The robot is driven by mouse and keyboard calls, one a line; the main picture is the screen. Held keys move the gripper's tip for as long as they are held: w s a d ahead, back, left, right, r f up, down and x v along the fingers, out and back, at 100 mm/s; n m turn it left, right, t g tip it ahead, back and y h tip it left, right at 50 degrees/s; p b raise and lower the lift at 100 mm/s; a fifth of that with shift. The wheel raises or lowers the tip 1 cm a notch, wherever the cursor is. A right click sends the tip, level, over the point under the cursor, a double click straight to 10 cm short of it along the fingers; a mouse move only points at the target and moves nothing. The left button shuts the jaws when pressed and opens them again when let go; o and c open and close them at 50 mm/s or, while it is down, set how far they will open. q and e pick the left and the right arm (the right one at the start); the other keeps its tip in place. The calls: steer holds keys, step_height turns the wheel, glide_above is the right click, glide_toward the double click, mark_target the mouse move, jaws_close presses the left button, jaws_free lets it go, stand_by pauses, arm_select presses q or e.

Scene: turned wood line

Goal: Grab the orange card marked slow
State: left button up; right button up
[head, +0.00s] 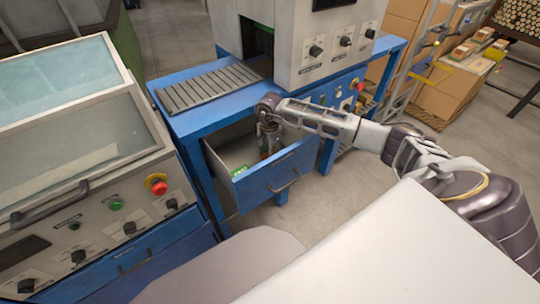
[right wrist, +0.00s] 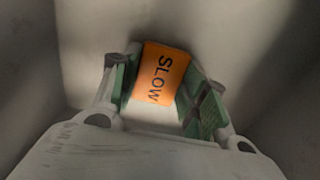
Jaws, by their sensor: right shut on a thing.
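The orange card marked SLOW (right wrist: 160,75) shows in the right wrist view between the two green-padded fingers of my right gripper (right wrist: 163,92). The fingers are shut on the card. In the head view, my right gripper (head: 266,150) reaches down into the open blue drawer (head: 280,179), and its fingertips are mostly hidden. A small orange-brown patch shows beside it, too small to make out clearly. My left gripper is not in view.
A green item (head: 239,171) lies in the drawer near its front left. The drawer walls stand close around my gripper. Above is a blue bench with a slatted roller bed (head: 208,87). A grey control cabinet (head: 90,215) stands at the left.

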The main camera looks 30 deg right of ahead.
steer(key=shift+r, duration=0.2)
